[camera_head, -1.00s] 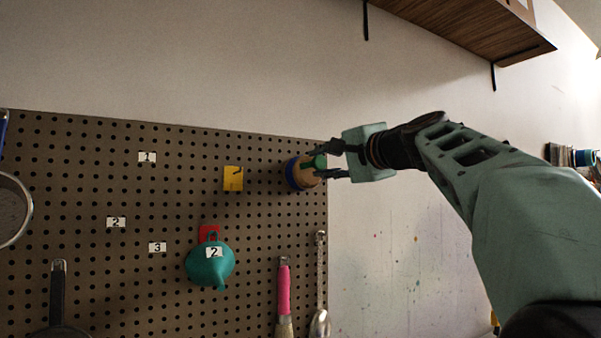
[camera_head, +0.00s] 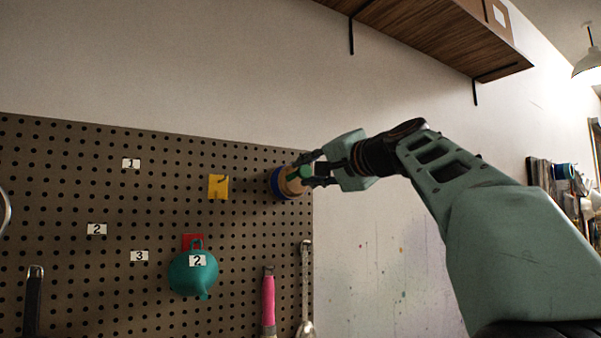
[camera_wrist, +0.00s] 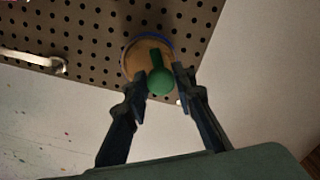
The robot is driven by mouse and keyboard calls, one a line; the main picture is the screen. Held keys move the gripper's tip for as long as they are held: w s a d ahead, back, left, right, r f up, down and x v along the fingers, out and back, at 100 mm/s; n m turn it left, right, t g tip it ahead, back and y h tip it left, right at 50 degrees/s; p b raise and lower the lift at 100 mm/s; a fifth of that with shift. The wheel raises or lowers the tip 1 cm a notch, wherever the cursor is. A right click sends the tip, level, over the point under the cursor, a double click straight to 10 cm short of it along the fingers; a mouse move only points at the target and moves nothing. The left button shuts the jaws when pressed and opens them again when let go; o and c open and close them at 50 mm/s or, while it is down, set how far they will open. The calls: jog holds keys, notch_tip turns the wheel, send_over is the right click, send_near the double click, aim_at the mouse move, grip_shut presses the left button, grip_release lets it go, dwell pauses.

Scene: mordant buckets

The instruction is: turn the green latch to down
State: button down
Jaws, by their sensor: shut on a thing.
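The green latch (camera_wrist: 159,79) is a short green handle with a rounded end. It sits on a round tan and blue mount (camera_head: 279,184) near the right edge of the pegboard. My gripper (camera_head: 308,171) is at the latch, with its dark fingers partly covering it in the head view. In the wrist view, one finger of my gripper (camera_wrist: 162,82) lies on each side of the latch's rounded end. The gripper is shut on the latch. The latch's narrower part shows above the rounded end in the wrist view.
The pegboard (camera_head: 80,160) holds a yellow piece (camera_head: 218,187), a teal funnel (camera_head: 193,274) over a red piece, a pink-handled tool (camera_head: 268,302) and a metal utensil (camera_head: 305,285). A wooden shelf (camera_head: 430,35) hangs above.

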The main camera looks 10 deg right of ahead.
jog(key=c, duration=1.6)
grip_release()
jog(key=v, duration=0.7)
jog(key=shift+s+d, duration=0.1)
jog(key=shift+s, duration=0.2)
